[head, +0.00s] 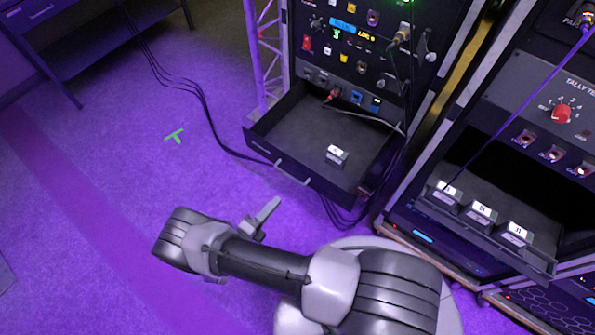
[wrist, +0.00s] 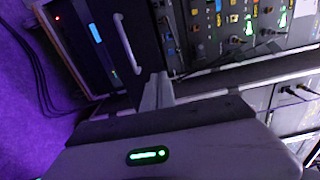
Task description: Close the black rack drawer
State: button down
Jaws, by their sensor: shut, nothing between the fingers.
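The black rack drawer (head: 300,141) stands pulled out of the left rack in the head view, with a bar handle (head: 292,172) on its front. A small pale-topped box (head: 337,155) and some cable lie inside it. My gripper (head: 271,206) is in front of the drawer, below its handle in the picture and apart from it. The wrist view, turned sideways, shows the handle (wrist: 128,44) just beyond my shut, empty fingertips (wrist: 160,77). The exact gap between fingertips and drawer front is hard to tell.
A second rack at right holds an open tray with several small boxes (head: 480,213). Black cables (head: 205,110) run over the purple-lit floor to below the drawer. A truss (head: 265,50) stands by the left rack. A table (head: 60,30) is at upper left; the floor left is clear.

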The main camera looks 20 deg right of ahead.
aim_at(306, 167)
jog(key=shift+n, duration=0.3)
jog(key=x, duration=0.4)
jog(key=b+x, duration=0.1)
jog(key=x, duration=0.4)
jog(key=b+x, duration=0.1)
jog(key=x, duration=0.4)
jog(key=shift+f, duration=0.35)
jog(key=shift+d, duration=0.1)
